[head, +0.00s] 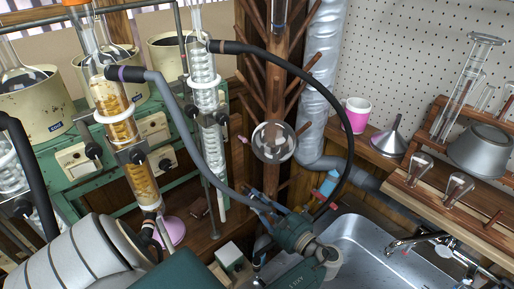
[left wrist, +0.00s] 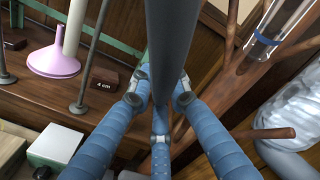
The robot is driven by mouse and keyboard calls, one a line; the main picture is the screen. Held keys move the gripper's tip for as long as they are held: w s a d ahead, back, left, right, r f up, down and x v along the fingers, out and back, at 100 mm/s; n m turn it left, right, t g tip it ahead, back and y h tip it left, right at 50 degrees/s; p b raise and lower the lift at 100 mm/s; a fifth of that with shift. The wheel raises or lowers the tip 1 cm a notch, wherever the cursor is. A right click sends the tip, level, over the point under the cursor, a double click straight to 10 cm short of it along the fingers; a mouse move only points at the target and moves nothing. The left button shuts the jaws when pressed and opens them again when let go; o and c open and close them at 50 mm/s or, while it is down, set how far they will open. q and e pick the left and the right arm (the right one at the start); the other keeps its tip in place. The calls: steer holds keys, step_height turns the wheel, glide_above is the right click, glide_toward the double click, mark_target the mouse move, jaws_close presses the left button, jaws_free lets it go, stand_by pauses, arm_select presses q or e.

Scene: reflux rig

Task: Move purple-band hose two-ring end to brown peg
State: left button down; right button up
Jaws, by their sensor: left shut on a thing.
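The grey hose (head: 178,108) has a purple band (head: 122,73) at its upper end, at the top of the amber-filled condenser (head: 118,125). It sags down to my left gripper (head: 261,204), which is shut on it near its lower part. In the left wrist view the hose (left wrist: 172,40) passes between the blue fingers of the gripper (left wrist: 160,92). I cannot make out the two rings on its held end. A wooden post (head: 277,100) with several brown pegs stands behind the gripper; one brown peg (left wrist: 262,133) shows in the left wrist view. I cannot tell which peg is meant.
A black hose (head: 340,90) arcs from the clear condenser (head: 203,75) down to the right of my gripper. A silver duct (head: 318,90), a sink (head: 375,250) and a glassware rack (head: 440,185) lie right.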

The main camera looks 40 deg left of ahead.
arm_select(q)
steer(key=shift+a, duration=0.3)
stand_by(0.4)
steer(key=c, duration=1.6)
jaws_free()
steer(key=shift+d, duration=0.1)
